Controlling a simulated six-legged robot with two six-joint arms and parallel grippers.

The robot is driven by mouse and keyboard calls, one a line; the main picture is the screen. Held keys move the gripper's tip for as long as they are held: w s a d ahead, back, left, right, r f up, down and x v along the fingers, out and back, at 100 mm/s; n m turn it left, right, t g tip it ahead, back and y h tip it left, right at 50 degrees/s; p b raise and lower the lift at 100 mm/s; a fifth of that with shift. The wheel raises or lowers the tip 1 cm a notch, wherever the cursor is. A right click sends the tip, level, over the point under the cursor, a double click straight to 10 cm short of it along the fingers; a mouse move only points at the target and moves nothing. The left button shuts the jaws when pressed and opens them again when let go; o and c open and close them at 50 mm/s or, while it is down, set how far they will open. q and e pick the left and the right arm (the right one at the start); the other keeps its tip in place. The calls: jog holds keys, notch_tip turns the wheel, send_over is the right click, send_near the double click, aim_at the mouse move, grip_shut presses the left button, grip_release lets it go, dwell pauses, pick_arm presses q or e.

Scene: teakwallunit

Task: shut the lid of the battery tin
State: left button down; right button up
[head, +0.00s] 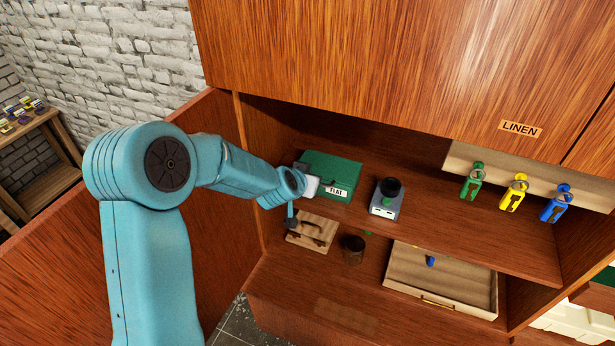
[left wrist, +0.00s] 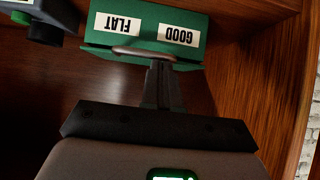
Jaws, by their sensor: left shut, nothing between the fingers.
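The green battery tin (head: 332,167) stands on the upper shelf at its left end, with a white FLAT label on its front. In the left wrist view the tin (left wrist: 147,28) is upside down, showing FLAT and GOOD labels and a grey loop-shaped handle or latch (left wrist: 143,52). I cannot tell how far its lid is open. My left gripper (head: 322,186) is at the tin's front, covering part of it. In the left wrist view its fingers (left wrist: 160,72) are shut and empty, close to the loop; contact is unclear. My right gripper is not in view.
A grey device with a black round top (head: 386,200) stands right of the tin. Green, yellow (head: 514,192) and blue clips hang at the right. Below are a wooden box (head: 312,232), a dark cup (head: 353,249) and an open drawer or tray (head: 440,277). The cabinet's left side is close.

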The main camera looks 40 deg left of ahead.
pick_arm(q)
notch_tip(320, 180, down, 2)
jog(key=shift+s+f+b, duration=0.1)
jog(key=shift+s+b, duration=0.05)
jog(key=shift+b, duration=0.75)
jog(key=shift+r, duration=0.2)
jog(key=shift+s, duration=0.1)
